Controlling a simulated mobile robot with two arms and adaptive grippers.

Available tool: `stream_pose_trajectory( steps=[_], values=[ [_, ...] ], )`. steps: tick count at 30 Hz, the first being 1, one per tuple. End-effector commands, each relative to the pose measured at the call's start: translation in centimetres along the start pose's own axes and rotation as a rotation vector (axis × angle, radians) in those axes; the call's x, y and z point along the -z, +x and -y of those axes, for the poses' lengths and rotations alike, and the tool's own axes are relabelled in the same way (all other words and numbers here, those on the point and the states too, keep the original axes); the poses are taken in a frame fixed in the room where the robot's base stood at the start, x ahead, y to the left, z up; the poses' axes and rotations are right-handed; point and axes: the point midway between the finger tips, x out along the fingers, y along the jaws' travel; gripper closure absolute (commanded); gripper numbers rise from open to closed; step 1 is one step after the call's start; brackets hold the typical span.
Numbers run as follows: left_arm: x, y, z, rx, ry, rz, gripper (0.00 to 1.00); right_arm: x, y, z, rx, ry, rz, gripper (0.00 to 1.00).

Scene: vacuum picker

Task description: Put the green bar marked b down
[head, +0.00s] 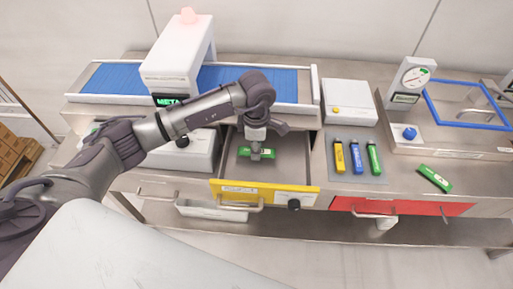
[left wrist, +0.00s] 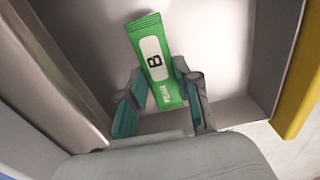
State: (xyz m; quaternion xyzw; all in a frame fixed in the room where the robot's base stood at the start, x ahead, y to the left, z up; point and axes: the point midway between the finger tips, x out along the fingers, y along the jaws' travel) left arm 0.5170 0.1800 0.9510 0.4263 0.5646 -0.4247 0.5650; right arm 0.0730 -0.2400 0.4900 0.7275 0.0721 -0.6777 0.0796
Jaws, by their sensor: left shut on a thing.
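The green bar marked B (head: 244,152) is inside the open drawer with the yellow front (head: 232,190). My left gripper (head: 257,155) reaches down into the drawer and is shut on the bar's near end. Its two fingers (left wrist: 160,92) stand on either side of the bar. I cannot tell whether the bar touches the drawer floor. My right gripper is not in view.
A mat (head: 352,176) right of the drawer holds a yellow, a blue and a green bar. Another green bar (head: 435,178) lies farther right, above a red drawer front (head: 400,206). A blue conveyor (head: 285,80) and a white box (head: 349,103) stand behind.

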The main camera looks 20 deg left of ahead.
Motion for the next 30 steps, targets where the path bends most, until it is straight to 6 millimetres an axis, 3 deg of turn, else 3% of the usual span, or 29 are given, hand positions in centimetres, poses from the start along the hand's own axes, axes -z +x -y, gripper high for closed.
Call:
stream_pose_trajectory(
  steps=[5, 16, 17, 21, 30],
  values=[
    [-0.1, 1.8, 0.0, 0.002, 0.000, 0.001, 1.00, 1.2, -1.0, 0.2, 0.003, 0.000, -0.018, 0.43],
    [-0.1, 2.4, 0.0, 0.000, 0.000, 0.000, 1.00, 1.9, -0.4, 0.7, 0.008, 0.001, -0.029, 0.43],
    [-0.1, 2.4, 0.0, 0.000, 0.000, 0.001, 0.66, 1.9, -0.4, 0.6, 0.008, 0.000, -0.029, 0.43],
    [-0.1, 2.3, 0.0, 0.000, 0.000, 0.000, 0.43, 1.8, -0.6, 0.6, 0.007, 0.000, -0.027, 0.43],
    [-0.1, 2.2, 0.0, 0.000, 0.000, 0.000, 0.43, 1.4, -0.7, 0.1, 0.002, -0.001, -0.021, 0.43]
  ],
)
